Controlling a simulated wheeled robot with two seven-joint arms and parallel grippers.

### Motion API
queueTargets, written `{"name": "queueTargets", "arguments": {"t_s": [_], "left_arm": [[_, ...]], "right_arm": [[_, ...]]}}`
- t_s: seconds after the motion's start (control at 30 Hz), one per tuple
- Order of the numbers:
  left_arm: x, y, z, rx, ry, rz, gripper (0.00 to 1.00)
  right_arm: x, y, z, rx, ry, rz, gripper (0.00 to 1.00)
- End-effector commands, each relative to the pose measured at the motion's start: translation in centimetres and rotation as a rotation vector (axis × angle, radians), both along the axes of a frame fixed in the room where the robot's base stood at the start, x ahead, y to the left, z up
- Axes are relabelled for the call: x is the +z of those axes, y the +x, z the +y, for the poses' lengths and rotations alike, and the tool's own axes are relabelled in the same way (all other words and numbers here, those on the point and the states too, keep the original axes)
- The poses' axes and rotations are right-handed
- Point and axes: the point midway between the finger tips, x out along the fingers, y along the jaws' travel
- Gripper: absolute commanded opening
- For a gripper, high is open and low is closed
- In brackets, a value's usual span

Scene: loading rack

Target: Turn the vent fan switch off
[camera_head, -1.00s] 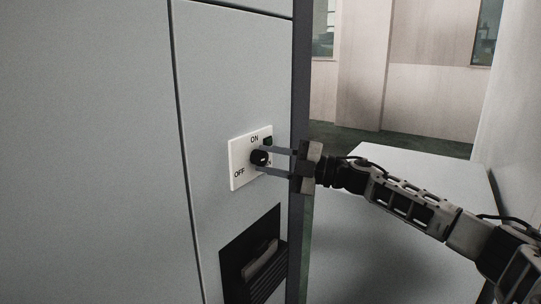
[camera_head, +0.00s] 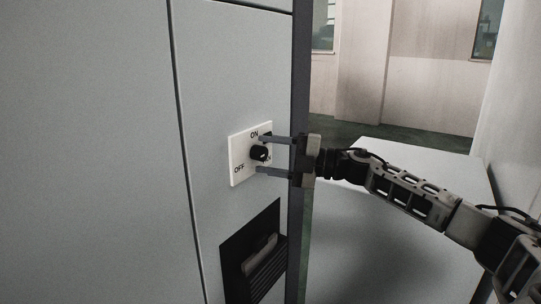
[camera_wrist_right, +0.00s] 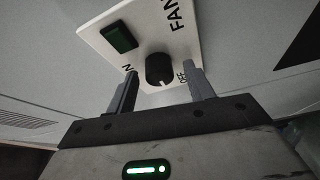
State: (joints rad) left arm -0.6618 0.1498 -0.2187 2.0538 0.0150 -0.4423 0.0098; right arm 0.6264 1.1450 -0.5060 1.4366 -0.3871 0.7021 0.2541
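The vent fan switch is a black round knob (camera_head: 260,153) on a white plate (camera_head: 238,158) marked ON at the top and OFF at the lower left. In the right wrist view the knob (camera_wrist_right: 159,69) has a white mark on its rim, and a dark green indicator (camera_wrist_right: 119,37) sits on the plate. My right gripper (camera_head: 262,153) is open, one finger above the knob and one below it. In the right wrist view its fingers (camera_wrist_right: 161,88) stand apart on either side of the knob, with visible gaps. My left gripper is not in view.
The plate is on a grey cabinet panel (camera_head: 225,70) with a dark edge post at its right. A dark recess with a handle (camera_head: 262,258) lies below the plate. A pale flat-topped surface (camera_head: 400,165) stands under my right arm.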

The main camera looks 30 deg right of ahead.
Motion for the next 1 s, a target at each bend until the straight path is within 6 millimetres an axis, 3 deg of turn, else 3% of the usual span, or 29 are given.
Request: {"name": "queueTargets", "arguments": {"t_s": [0.37,0.7,1.0], "left_arm": [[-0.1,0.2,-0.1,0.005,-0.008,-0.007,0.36],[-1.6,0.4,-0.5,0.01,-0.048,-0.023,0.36],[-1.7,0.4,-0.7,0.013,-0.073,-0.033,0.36]], "right_arm": [[-0.3,-0.6,-0.8,-0.004,0.0,0.004,0.52],[-1.2,-5.2,-5.3,-0.003,-0.004,0.008,0.52],[-1.2,-7.3,-7.3,-0.005,-0.003,0.011,0.52]]}}
